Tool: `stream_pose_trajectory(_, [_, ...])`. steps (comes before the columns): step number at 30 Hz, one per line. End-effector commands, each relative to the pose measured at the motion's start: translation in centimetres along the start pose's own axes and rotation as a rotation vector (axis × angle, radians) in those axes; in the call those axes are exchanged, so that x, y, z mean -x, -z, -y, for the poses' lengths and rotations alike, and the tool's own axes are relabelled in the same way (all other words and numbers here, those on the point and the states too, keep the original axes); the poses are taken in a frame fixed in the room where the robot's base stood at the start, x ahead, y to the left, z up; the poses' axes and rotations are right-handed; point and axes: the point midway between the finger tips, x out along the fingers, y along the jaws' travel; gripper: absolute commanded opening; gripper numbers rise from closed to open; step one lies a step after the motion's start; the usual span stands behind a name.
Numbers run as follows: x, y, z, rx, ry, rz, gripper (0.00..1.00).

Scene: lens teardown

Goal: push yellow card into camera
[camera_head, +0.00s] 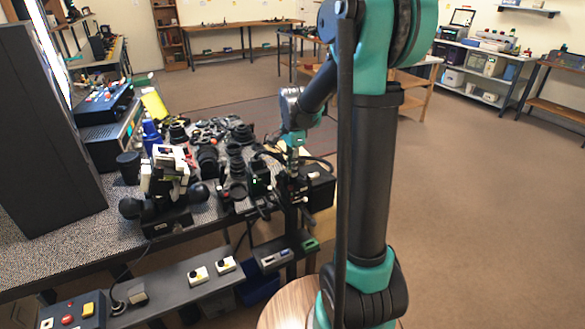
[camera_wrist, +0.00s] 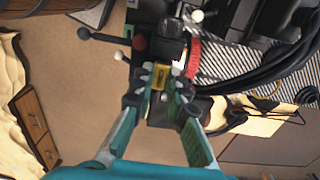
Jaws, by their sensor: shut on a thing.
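My gripper (camera_wrist: 165,80) is in the middle of the wrist view, its teal fingers closed on a small yellow card (camera_wrist: 160,76). The card lies close against a black device (camera_wrist: 168,50) just beyond the fingertips, which looks like the camera; a red ring (camera_wrist: 194,60) shows beside it. I cannot tell whether any of the card is inside a slot. In the head view my gripper (camera_head: 294,178) points down at black equipment at the right end of the bench, and the card cannot be made out there.
Black cables (camera_wrist: 270,75) loop right of the gripper, and thin levers with ball knobs (camera_wrist: 138,43) stand left. Several lenses and camera parts (camera_head: 208,155) crowd the bench. A lower shelf (camera_head: 180,285) holds switches and small cards. The floor at right is clear.

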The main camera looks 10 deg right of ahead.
Motion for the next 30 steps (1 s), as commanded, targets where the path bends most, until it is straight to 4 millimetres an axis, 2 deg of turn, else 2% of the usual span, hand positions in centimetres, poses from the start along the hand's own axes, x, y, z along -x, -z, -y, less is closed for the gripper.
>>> stream_pose_trajectory(16, [-1.3,0.0,0.0,0.000,0.000,0.000,0.00])
stream_pose_trajectory(30, [-1.3,0.0,0.0,0.000,0.000,0.000,0.00])
